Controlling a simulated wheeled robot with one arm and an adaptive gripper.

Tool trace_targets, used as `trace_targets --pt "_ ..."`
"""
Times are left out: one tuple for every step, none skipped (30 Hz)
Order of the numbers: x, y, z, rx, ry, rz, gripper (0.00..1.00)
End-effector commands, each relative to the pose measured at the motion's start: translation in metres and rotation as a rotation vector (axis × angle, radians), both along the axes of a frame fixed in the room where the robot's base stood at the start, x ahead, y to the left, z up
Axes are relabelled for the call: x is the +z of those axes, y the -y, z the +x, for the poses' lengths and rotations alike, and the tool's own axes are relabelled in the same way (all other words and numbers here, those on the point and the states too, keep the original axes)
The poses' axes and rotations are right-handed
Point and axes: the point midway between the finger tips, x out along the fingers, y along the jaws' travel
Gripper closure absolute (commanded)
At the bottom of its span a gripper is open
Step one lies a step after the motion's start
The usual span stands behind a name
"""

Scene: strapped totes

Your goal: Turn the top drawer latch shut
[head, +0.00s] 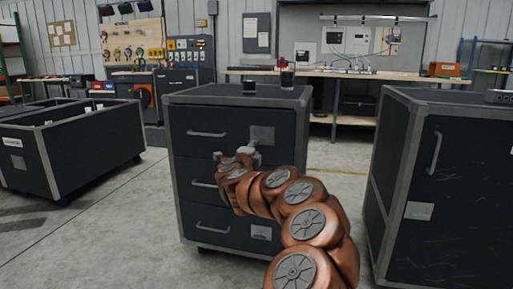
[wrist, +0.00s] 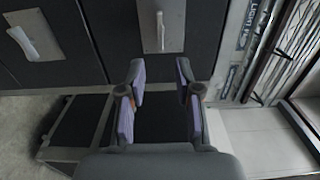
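The dark drawer cabinet (head: 185,168) with a grey frame stands in the middle of the head view. Its top drawer (head: 228,122) looks closed, with a bar handle (head: 207,134) at left and a grey latch plate (head: 262,136) at right. In the wrist view a latch plate (wrist: 175,12), apparently the top drawer's, carries a narrow lever (wrist: 160,32) lined up with the picture's vertical. My gripper (head: 236,157) is in front of the cabinet, just below and left of the top plate. In the wrist view its fingers (wrist: 160,75) are apart with nothing between them, short of the lever.
Another latch plate with a tilted lever (wrist: 32,42) is at left in the wrist view. My copper arm hides part of the lower drawers. Two small dark objects stand on the cabinet top. A second cabinet (head: 455,190) stands at right and a dark tote (head: 75,150) at left.

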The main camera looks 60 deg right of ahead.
Motion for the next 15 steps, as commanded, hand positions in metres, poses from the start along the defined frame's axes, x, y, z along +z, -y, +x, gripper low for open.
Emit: trace_targets --pt "0.000 -0.004 -0.002 0.001 0.001 0.001 0.67" --pt "0.000 -0.006 -0.003 0.000 0.002 0.001 0.67" --pt "0.000 -0.008 -0.004 -0.001 0.002 0.001 0.67" --pt "0.000 -0.010 -0.005 -0.001 0.001 0.000 0.67" --pt "0.000 -0.012 -0.005 -0.002 0.001 0.000 0.67" --pt "0.000 -0.014 -0.006 -0.002 0.001 0.000 0.67" --pt "0.000 -0.015 -0.006 -0.002 0.001 0.000 0.67" --pt "0.000 -0.016 -0.006 -0.001 0.001 0.001 0.67" --pt "-0.001 -0.017 -0.007 -0.001 0.000 0.001 0.67" --pt "-0.001 -0.018 -0.007 -0.001 0.000 0.001 0.67" --pt "-0.001 -0.018 -0.007 -0.001 0.000 0.001 0.67" --pt "-0.001 -0.018 -0.007 -0.001 0.000 0.001 0.67" --pt "0.000 -0.018 -0.007 -0.001 0.000 0.000 0.67" --pt "-0.001 -0.018 -0.007 -0.001 0.000 0.000 0.67" --pt "0.000 -0.018 -0.007 -0.001 0.000 0.000 0.67"
